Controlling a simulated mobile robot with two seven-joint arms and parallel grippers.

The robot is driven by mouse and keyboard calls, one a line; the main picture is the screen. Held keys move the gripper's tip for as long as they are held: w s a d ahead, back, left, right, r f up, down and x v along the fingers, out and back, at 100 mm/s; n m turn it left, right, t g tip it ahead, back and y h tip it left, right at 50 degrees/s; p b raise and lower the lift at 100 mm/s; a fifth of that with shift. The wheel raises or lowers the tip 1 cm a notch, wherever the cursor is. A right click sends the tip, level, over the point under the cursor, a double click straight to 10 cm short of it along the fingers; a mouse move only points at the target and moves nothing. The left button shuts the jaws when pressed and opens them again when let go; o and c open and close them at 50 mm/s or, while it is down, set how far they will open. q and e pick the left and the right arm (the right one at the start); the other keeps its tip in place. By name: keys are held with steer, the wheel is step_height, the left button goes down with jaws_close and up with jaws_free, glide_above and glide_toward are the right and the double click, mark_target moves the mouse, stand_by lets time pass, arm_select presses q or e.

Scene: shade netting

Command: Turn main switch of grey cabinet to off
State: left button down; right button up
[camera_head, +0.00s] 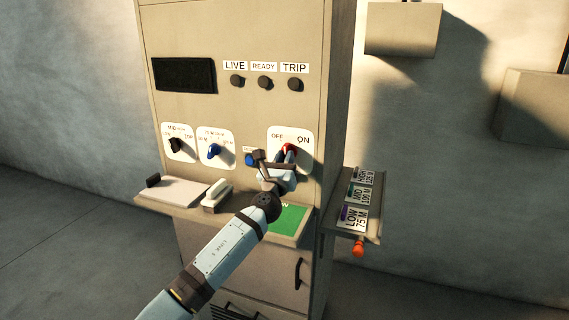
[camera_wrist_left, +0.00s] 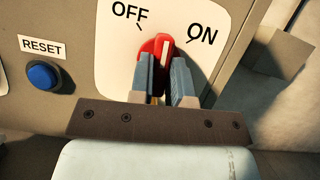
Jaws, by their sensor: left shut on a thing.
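The grey cabinet (camera_head: 235,123) stands in the middle of the head view. Its main switch (camera_head: 289,148) is a red rotary knob on a white plate (camera_head: 305,137) marked OFF at left and ON at right. In the left wrist view the red knob (camera_wrist_left: 152,46) has a pale pointer line that stands near upright, between the two marks. My left gripper (camera_head: 284,160) is at the knob. Its two fingers (camera_wrist_left: 167,78) are shut on the knob and hide its lower part. My right gripper is in neither view.
A blue RESET button (camera_wrist_left: 43,76) is left of the switch. Black (camera_head: 176,145) and blue (camera_head: 214,151) knobs sit further left. A ledge (camera_head: 160,205) with a pale handset (camera_head: 217,194) juts out below. A side shelf (camera_head: 366,232) holds labelled tags.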

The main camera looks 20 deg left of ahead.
arm_select(q)
steer(key=shift+d+r+n+g+y, duration=0.1)
steer(key=shift+n+g+y, duration=0.25)
steer(key=shift+n+y, duration=1)
steer(key=shift+d+n+g+y, duration=0.1)
steer(key=shift+n+g+y, duration=0.2)
steer(key=shift+n, duration=1.95)
steer(key=shift+r+n+g+y, duration=0.1)
steer(key=shift+n+g+y, duration=0.25)
steer(key=shift+n+y, duration=1)
steer(key=shift+n+h, duration=0.3)
steer(key=shift+n, duration=0.45)
steer(key=c, duration=1.1)
jaws_free()
steer(key=shift+f, duration=0.1)
steer(key=b+v, duration=0.1)
steer(key=v, duration=1.2)
steer(key=shift+s+d, duration=0.1)
steer(key=shift+s, duration=0.35)
